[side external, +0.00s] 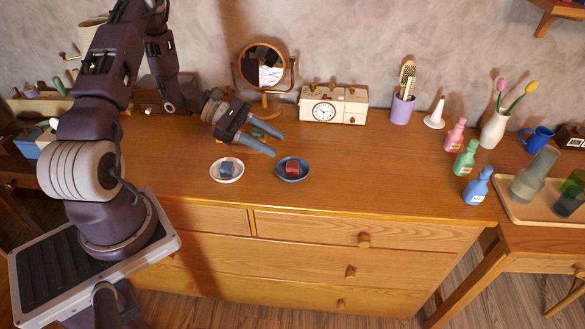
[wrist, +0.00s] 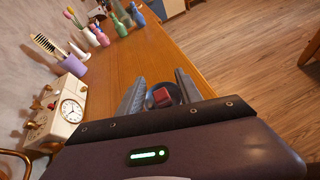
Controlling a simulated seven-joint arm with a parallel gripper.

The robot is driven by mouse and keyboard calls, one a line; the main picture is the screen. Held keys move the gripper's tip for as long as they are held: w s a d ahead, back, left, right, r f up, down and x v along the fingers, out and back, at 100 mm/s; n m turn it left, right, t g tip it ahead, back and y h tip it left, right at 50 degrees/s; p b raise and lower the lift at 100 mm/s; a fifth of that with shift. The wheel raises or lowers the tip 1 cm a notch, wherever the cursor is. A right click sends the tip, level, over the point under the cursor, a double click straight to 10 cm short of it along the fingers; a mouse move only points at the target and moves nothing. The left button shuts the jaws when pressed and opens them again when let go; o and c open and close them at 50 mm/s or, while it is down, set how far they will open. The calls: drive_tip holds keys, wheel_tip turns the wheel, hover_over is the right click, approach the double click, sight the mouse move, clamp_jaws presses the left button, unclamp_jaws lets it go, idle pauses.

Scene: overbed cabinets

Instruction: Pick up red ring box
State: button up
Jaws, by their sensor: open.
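The red ring box (side external: 292,167) sits in a small dark blue dish (side external: 304,177) on the wooden dresser top. In the wrist view the red ring box (wrist: 161,96) shows between my fingers, farther out, with the dish partly hidden behind them. My gripper (side external: 277,145) is open and empty, above the dresser, to the upper left of the blue dish. Its fingers point right, towards the dish side. A blue-grey box (side external: 228,168) sits in a white dish (side external: 238,175) to the left, below my gripper in the picture.
A round mirror (side external: 264,68), a cream clock (side external: 325,112) and a purple brush cup (side external: 402,108) stand along the back. Pink, green and blue bottles (side external: 477,188) stand at the right. The dresser top between the blue dish and the bottles is clear.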

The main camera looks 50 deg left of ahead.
sight(290, 164)
drive_tip(key=a+f+n, duration=0.1)
drive_tip(key=a+f+n+t, duration=0.1)
drive_tip(key=f, duration=0.1)
drive_tip(key=a+f+n, duration=0.1)
drive_tip(key=f, duration=0.1)
drive_tip(key=shift+s+f+t+y, duration=0.2)
drive_tip(key=shift+s+t+y, duration=0.1)
drive_tip(key=shift+s+y, duration=0.1)
drive_tip(key=x, duration=0.7)
drive_tip(key=shift+f, duration=0.15)
clamp_jaws()
